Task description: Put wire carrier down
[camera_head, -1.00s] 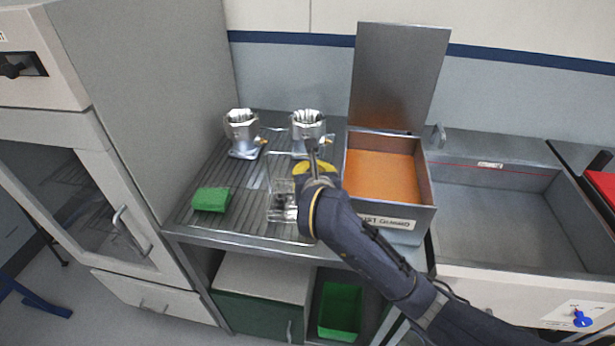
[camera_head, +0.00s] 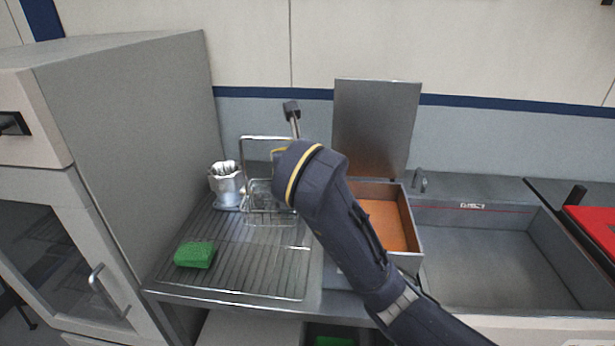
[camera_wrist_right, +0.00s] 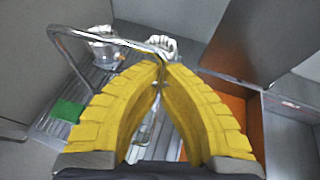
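The wire carrier (camera_head: 268,217) is a small wire basket with a tall hoop handle. It appears upright above the back of the ribbed draining surface (camera_head: 235,265); I cannot tell whether its base touches. My right gripper (camera_wrist_right: 160,68) has its yellow fingertips together on the carrier's handle (camera_wrist_right: 85,35) in the right wrist view. In the head view my right wrist hides the fingers and part of the carrier. My left gripper is not in view.
A silver machined housing (camera_head: 226,184) stands left of the carrier. A second housing (camera_wrist_right: 160,45) shows in the right wrist view. A green sponge (camera_head: 195,254) lies front left. An open orange-lined box (camera_head: 390,224) stands right, beside a sink (camera_head: 480,245).

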